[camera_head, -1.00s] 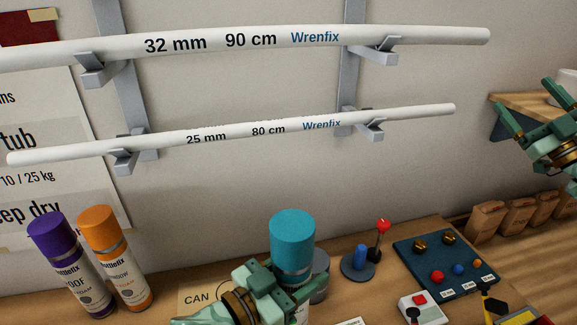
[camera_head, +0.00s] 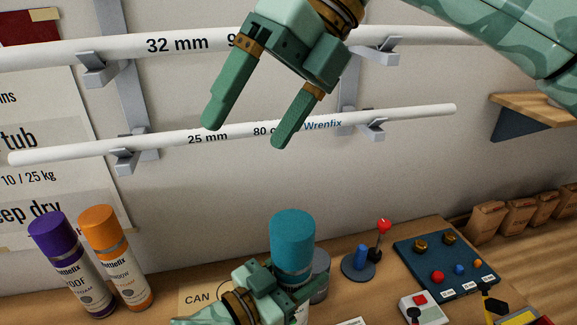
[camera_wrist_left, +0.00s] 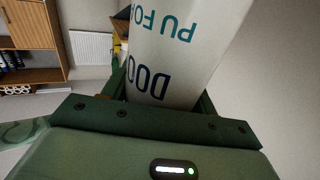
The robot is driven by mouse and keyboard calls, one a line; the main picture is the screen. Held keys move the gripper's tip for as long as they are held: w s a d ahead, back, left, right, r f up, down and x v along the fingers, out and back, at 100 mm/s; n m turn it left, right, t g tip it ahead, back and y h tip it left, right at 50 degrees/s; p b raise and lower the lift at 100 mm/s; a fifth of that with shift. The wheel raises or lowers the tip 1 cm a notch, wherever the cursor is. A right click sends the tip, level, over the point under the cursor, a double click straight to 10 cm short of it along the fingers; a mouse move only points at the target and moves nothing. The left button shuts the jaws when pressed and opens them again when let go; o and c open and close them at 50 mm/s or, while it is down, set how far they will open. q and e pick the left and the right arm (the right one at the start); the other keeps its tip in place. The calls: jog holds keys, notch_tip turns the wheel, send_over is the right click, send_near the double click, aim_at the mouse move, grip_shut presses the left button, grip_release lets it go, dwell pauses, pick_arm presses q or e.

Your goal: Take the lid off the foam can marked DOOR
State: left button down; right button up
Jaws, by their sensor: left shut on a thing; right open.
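The foam can with the teal lid (camera_head: 293,238) stands upright on the bench in the head view, its lid on. In the left wrist view the can's white body (camera_wrist_left: 180,60) shows "PU FO" and "DOO" upside down; the rest of the words is cut off. My left gripper (camera_head: 290,286) is shut around the can's body, below the lid. It hides much of the label in the head view. My right gripper (camera_head: 246,131) is open and empty, fingers pointing down, in front of the wall pipes, above and slightly left of the teal lid.
A purple-lidded can (camera_head: 71,262) and an orange-lidded can (camera_head: 117,258) stand at left. A grey tin (camera_head: 320,275) is close behind the held can. A stand with a blue peg (camera_head: 360,257), a red-topped stick (camera_head: 383,227) and a dark board of fittings (camera_head: 446,262) lie to the right.

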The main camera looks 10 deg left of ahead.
aim_at(290, 225)
jog(key=f+t+h, duration=0.1)
jog(key=f+h, duration=0.1)
jog(key=w+d+f+t+h, duration=0.1)
jog(key=f+h, duration=0.1)
jog(key=f, duration=0.1)
jog(key=w+d+f+t+h, duration=0.1)
jog(key=f+t, duration=0.1)
jog(key=f, duration=0.1)
jog(key=shift+w+d+h, duration=0.2)
jog(key=shift+d+h, duration=0.05)
jog(key=shift+h, duration=0.15)
notch_tip(290, 225, down, 12)
jog(key=shift+w, duration=0.1)
jog(key=c, duration=1.2)
jog(key=shift+r, duration=0.25)
jog(key=shift+r, duration=0.85)
